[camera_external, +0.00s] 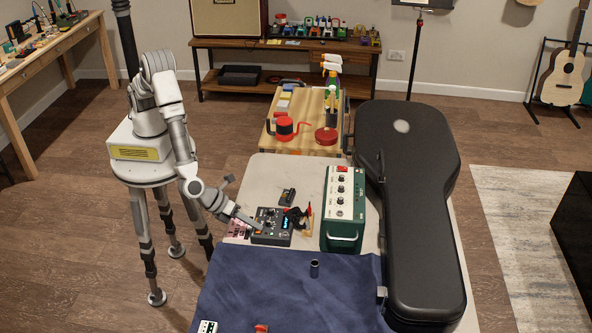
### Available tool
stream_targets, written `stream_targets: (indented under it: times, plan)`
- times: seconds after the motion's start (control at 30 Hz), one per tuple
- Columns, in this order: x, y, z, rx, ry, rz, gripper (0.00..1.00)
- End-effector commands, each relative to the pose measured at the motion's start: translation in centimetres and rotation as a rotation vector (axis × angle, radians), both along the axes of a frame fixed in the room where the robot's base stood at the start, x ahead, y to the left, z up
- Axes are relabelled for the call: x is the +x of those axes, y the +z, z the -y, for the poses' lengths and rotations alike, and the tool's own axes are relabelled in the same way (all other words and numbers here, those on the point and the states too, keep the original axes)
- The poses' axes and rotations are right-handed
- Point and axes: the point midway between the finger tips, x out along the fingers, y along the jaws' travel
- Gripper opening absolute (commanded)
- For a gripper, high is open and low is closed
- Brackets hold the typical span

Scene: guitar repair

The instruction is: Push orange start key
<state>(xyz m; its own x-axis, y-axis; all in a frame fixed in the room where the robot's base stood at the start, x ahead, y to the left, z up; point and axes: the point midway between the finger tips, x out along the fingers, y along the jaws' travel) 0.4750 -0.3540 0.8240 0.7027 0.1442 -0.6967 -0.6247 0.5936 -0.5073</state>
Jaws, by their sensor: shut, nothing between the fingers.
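A small dark control box (268,238) with knobs and a small blue-lit display (286,225) lies on the pale table top. I cannot clearly make out an orange start key on it; the keys are too small, and my gripper covers part of the panel. My gripper (261,227) is shut and empty. It reaches in from the left, with its tip over or on the upper face of the box. I cannot tell whether it touches a key.
A green amplifier-like unit (333,205) with a front handle stands to the right, beside a black guitar case (413,190). Dark cables (297,217) lie between box and unit.

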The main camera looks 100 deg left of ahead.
Motion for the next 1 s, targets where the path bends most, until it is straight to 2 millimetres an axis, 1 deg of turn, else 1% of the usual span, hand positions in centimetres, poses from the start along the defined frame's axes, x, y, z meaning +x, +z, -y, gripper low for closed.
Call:
stream_targets:
  times: [0.2, 0.57, 0.67, 1.0]
  plan:
    - [0.0, 1.1, 0.0, -0.001, -0.001, 0.0, 0.0]
    - [0.0, 1.3, 0.0, 0.0, 0.0, 0.0, 0.0]
    - [0.0, 1.9, 0.0, 0.0, 0.0, 0.0, 0.0]
    - [0.0, 5.3, 0.0, 0.0, -0.001, 0.001, 0.0]
